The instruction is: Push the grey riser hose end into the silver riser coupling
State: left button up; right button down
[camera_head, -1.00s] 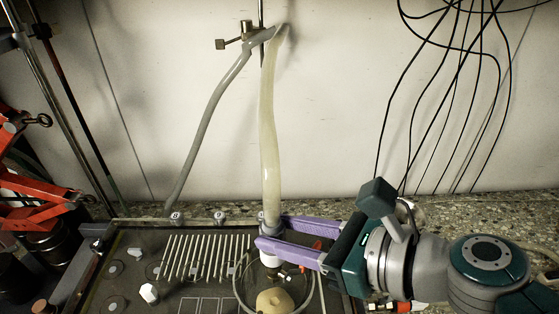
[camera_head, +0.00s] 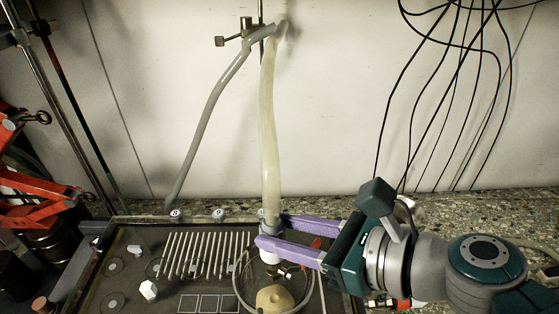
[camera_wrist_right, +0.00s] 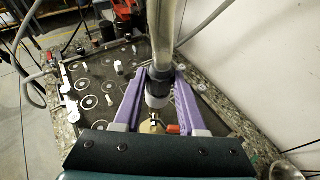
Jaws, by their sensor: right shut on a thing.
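A pale translucent hose (camera_head: 267,130) hangs from the stand clamp down to a grey hose end (camera_head: 270,226). My right gripper (camera_head: 270,232) has its purple fingers shut around this end. In the right wrist view the grey hose end (camera_wrist_right: 160,74) sits between the fingers (camera_wrist_right: 162,78), with a white cylindrical piece (camera_wrist_right: 157,94) directly below it. Under that piece a small silver fitting (camera_wrist_right: 155,115) shows, which may be the riser coupling. I cannot tell whether the hose end is seated in anything. My left gripper is not in view.
A dark tank lid (camera_head: 125,285) with a ribbed strip lies left. A grey hose (camera_head: 207,115) runs from the clamp (camera_head: 246,30) to the tank's back edge. Black cables (camera_head: 383,125) hang right.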

dwell(0.4)
jog(key=shift+c, duration=2)
grip_release()
jog(key=shift+p+v, duration=0.75)
jog(key=shift+v, duration=0.15)
jog(key=shift+p+v, duration=1.3)
jog(key=shift+v, duration=0.8)
jog(key=shift+f, duration=0.1)
